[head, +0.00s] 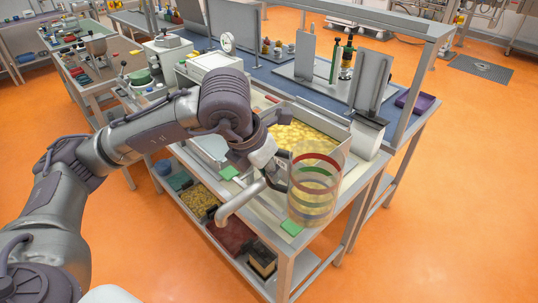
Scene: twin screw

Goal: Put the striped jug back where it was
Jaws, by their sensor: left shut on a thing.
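The striped jug (315,183) is a clear, yellowish cylinder with red, green and blue bands. It is upright over the front right corner of the near metal table (345,215). I cannot tell whether its base touches the table. My left gripper (282,184) is at the jug's left side and shut on it. The arm and wrist hide part of the tabletop behind. My right gripper is not in view.
A tray of yellow pieces (300,133) lies just behind the jug. Green pads (291,228) (230,172) lie near the table's front edge. A grey bent tube (240,202) sticks out left of the jug. Filled bins (230,232) stand on the lower shelf.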

